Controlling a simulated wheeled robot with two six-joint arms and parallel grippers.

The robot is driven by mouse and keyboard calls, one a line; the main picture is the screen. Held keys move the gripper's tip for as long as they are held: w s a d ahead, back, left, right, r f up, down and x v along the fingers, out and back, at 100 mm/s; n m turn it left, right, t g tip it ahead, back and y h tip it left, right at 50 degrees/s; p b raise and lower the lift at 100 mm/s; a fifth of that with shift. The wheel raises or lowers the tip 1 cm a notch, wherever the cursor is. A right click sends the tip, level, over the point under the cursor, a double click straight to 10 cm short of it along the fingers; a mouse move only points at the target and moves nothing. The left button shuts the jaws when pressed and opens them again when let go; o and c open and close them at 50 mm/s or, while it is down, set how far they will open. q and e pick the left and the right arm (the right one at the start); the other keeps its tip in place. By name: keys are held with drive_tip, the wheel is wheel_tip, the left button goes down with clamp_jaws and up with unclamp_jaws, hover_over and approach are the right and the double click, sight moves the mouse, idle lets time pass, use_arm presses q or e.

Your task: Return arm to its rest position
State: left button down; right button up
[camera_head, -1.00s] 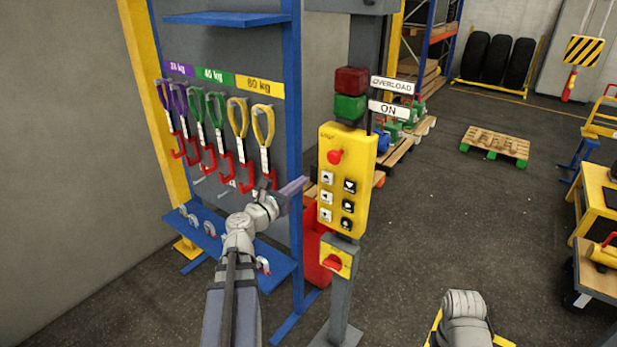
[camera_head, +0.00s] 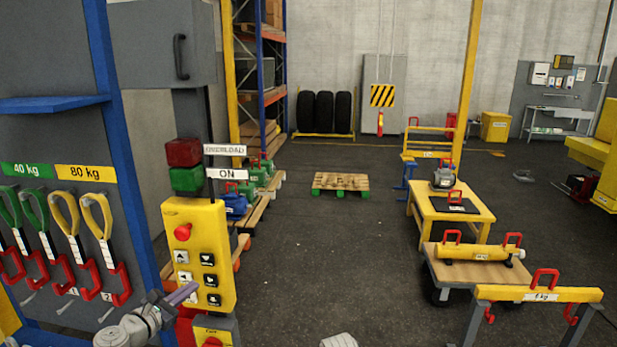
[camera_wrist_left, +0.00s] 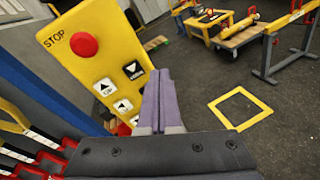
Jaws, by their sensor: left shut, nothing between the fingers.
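My left gripper (camera_head: 183,293) is at the lower left of the head view, with its fingers pointing at the lower left buttons of the yellow control panel (camera_head: 191,222). The fingers are together and hold nothing. In the left wrist view the shut fingers (camera_wrist_left: 158,98) stand in front of the yellow panel (camera_wrist_left: 75,50) and overlap its lower right edge. I cannot tell whether the fingertips touch a button. The red stop button (camera_wrist_left: 84,44) shows clear of the fingers. Only a small grey piece of my right arm shows at the bottom edge of the head view; its gripper is out of view.
A blue-framed rack (camera_head: 124,150) with yellow and green slings stands left of the panel. A pallet (camera_head: 341,182) lies on the open floor. A yellow table (camera_head: 448,208), a cart (camera_head: 475,272) and a yellow beam stand (camera_head: 538,294) are on the right.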

use_arm(q)
drive_tip(key=s+d+f+m+g+h+b, duration=0.1)
drive_tip(key=s+d+f+m+g+b, duration=0.1)
drive_tip(key=d+f+m+g, duration=0.35)
drive_tip(key=s+d+f+m+g+b, duration=0.2)
drive_tip(key=s+d+f+m, duration=0.1)
drive_tip(key=d+f+m, duration=0.6)
drive_tip(key=s+d+f+m+g+h+b, duration=0.1)
drive_tip(key=s+d+f+m+g+b, duration=0.2)
drive_tip(key=d+f, duration=0.45)
drive_tip(key=s+d+f+m+g+y+b, duration=0.4)
drive_tip(key=s+f+m+y, duration=0.4)
drive_tip(key=s+m, duration=0.3)
drive_tip(key=f+m+g+b, duration=0.1)
drive_tip(key=m, duration=0.3)
drive_tip(key=shift+d+f, duration=0.35)
drive_tip(key=shift+d, duration=0.05)
